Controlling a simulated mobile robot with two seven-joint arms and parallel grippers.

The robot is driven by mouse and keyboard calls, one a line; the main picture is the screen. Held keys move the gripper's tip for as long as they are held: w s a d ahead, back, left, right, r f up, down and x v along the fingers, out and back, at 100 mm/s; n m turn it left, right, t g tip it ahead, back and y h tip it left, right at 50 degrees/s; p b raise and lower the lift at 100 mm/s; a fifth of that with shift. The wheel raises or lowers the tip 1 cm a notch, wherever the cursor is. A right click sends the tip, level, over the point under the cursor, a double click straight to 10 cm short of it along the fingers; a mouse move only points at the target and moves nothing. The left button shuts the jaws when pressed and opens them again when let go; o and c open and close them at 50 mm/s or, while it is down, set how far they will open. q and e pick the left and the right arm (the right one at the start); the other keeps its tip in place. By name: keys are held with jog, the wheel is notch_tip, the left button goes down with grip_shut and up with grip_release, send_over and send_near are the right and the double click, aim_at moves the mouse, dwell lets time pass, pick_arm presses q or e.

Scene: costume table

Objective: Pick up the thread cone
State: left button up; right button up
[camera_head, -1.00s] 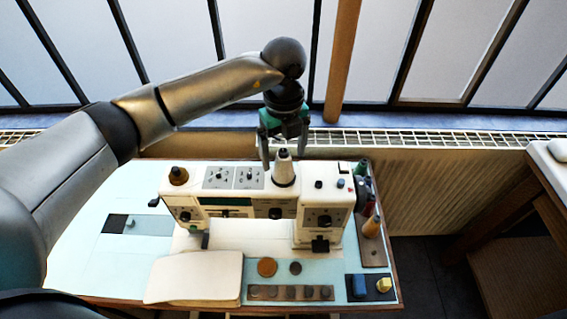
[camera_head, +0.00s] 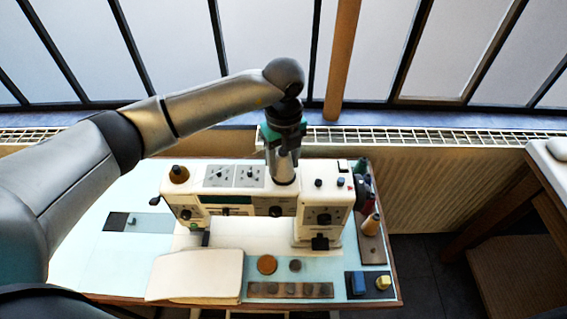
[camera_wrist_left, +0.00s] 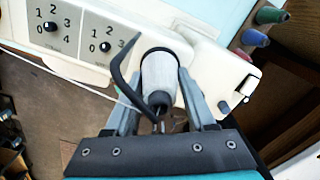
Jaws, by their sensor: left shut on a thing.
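The white thread cone (camera_head: 284,172) stands upright on top of the white sewing machine (camera_head: 322,199), towards the middle of its upper arm. It also shows in the left wrist view (camera_wrist_left: 160,78), where it lies between my two fingers. My left gripper (camera_head: 282,163) reaches down from above and is shut on the thread cone, with a finger on either side of it. In the head view the fingers partly cover the cone. I cannot see clear space beneath the cone. My right gripper is not in view.
Coloured thread spools (camera_head: 364,188) and a tan cone (camera_head: 371,224) stand at the table's right edge. A cream cloth pad (camera_head: 197,275), a brown disc (camera_head: 267,265) and a dark strip (camera_head: 290,290) lie in front. A radiator (camera_head: 460,180) stands behind. The table's left side (camera_head: 90,270) is mostly clear.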

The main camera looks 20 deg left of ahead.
pick_arm(q)
grip_shut()
notch_tip(320, 180, up, 20)
jog(key=shift+b, duration=0.4)
dwell(0.4)
